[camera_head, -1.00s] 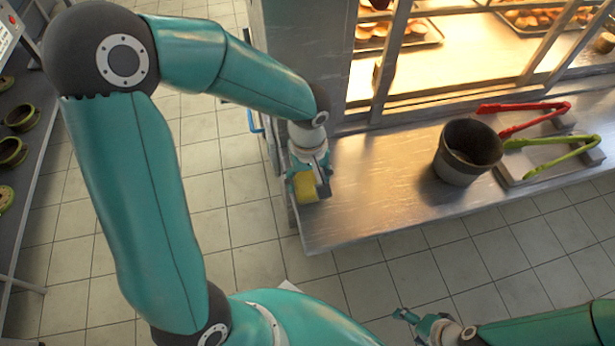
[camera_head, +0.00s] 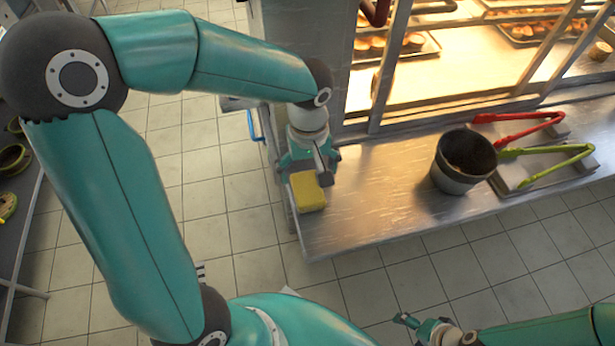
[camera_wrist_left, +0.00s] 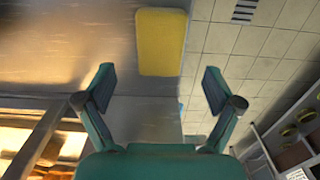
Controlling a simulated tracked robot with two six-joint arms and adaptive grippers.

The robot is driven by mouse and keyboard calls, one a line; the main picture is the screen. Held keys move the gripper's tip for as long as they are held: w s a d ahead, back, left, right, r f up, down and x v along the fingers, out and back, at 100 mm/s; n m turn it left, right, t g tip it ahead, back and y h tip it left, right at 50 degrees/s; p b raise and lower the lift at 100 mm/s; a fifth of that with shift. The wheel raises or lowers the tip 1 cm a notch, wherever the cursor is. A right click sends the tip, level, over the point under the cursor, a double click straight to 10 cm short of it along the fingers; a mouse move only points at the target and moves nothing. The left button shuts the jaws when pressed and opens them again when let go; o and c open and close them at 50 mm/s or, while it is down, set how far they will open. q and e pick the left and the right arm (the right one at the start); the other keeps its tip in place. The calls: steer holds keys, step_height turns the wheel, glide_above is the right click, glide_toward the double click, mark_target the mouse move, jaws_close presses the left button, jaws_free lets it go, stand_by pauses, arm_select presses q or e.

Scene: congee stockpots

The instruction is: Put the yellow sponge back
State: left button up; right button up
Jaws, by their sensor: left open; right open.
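The yellow sponge (camera_head: 307,191) lies flat on the left end of the steel counter (camera_head: 370,215), close to its edge. My left gripper (camera_head: 308,168) is open and empty just behind it, on the far side. In the left wrist view the sponge (camera_wrist_left: 161,42) lies beyond the two spread fingers (camera_wrist_left: 158,84), roughly in line with the gap between them and apart from both. My right gripper (camera_head: 420,322) is open at the bottom of the head view, over the floor and away from the counter.
A dark pot (camera_head: 464,161) stands on the counter, left of red tongs (camera_head: 520,130) and green tongs (camera_head: 550,165) on a metal tray. A lit pastry cabinet (camera_head: 450,60) rises behind. The counter between sponge and pot is clear.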

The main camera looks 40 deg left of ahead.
mark_target(308, 188)
arm_select(q)
step_height(308, 188, up, 5)
steer(key=shift+f+p, duration=0.1)
steer(key=shift+p, duration=0.3)
